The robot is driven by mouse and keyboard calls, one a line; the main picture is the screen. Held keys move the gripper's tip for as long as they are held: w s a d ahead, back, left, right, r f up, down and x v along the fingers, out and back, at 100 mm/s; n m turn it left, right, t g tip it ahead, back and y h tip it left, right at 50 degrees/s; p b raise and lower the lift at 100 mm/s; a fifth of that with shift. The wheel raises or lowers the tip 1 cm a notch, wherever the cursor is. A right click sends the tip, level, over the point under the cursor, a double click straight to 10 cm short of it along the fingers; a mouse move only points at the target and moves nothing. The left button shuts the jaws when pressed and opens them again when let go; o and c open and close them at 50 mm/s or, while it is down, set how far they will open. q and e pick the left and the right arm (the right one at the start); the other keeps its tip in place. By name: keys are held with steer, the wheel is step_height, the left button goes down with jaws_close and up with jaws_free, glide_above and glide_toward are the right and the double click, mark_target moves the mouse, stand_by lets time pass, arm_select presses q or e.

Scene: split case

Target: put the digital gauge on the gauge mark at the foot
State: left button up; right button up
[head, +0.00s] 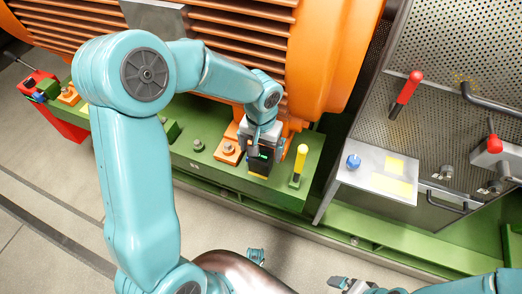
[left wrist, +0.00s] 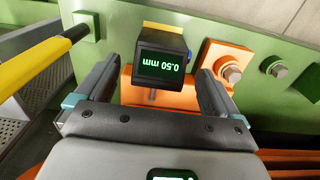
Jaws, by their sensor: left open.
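The digital gauge (head: 259,165) is a small black box with a yellowish top and a green-lit display. It stands at the green base rail beside the orange foot (head: 229,152). In the left wrist view the gauge (left wrist: 163,62) reads 0.50 mm upside down, and a short metal stem points from it toward the orange foot (left wrist: 130,94). My left gripper (left wrist: 157,70) is open, one finger on each side of the gauge with gaps visible. In the head view the left gripper (head: 263,138) partly covers the gauge. I cannot make out the gauge mark. My right gripper (head: 343,284) is partly visible at the bottom.
A yellow-handled post (head: 300,160) stands close right of the gauge. Hex bolts (head: 229,148) rise from the orange foot. A metal panel with red levers (head: 405,95) and a blue knob (head: 353,161) stands to the right. The floor in front of the rail is clear.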

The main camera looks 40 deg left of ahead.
arm_select(q)
step_height(320, 180, up, 10)
steer(key=p, duration=0.2)
steer(key=shift+f, duration=0.2)
stand_by(0.3)
